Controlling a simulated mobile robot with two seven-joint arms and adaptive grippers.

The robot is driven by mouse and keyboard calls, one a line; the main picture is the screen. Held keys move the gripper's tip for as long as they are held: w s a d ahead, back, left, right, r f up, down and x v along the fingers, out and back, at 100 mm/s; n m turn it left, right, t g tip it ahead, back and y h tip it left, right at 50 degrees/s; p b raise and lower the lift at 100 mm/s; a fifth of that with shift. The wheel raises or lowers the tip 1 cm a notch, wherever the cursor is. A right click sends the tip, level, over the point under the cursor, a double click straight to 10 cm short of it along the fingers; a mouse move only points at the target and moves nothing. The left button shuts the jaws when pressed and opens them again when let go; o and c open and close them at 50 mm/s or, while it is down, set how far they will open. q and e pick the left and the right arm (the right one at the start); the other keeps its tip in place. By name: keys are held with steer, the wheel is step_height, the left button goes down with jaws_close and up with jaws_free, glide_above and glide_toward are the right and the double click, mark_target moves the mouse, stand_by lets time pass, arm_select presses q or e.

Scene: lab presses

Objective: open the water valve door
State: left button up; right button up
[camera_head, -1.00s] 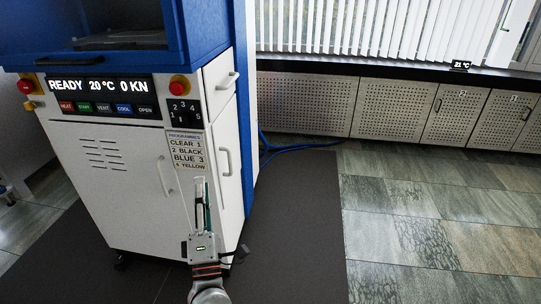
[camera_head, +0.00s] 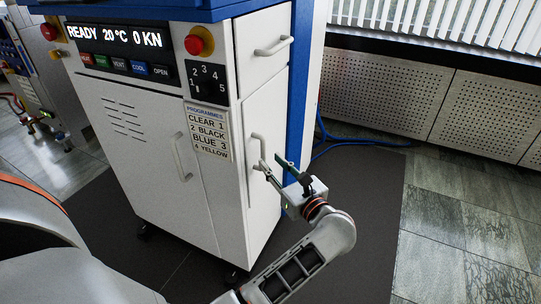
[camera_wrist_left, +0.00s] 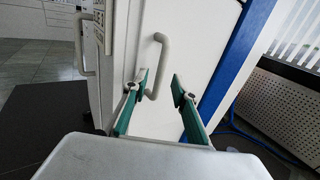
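A white door (camera_head: 263,195) with a grey bar handle (camera_head: 257,149) is on the press's right side, below a drawer; it looks shut. No label naming the water valve is readable on it. My left gripper (camera_head: 271,164) is in front of this door, close to the handle's lower part. In the left wrist view, the gripper (camera_wrist_left: 161,86) has its green-lined fingers apart. The handle (camera_wrist_left: 162,65) shows between them, its lower end near the left finger; I cannot tell whether they touch. My right gripper is not in view.
The press front has another handled door (camera_head: 150,165), a control panel (camera_head: 120,52) and a red button (camera_head: 199,41). The drawer (camera_head: 265,55) has its own handle. Blue cables (camera_head: 350,144) lie behind. Dark matting (camera_head: 365,195) to the right is clear.

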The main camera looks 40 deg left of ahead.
mark_target(264, 154)
arm_select(q)
steer(key=shift+x, duration=2.3)
jaws_close()
steer(key=shift+d+f, duration=0.1)
steer(key=shift+d, duration=0.05)
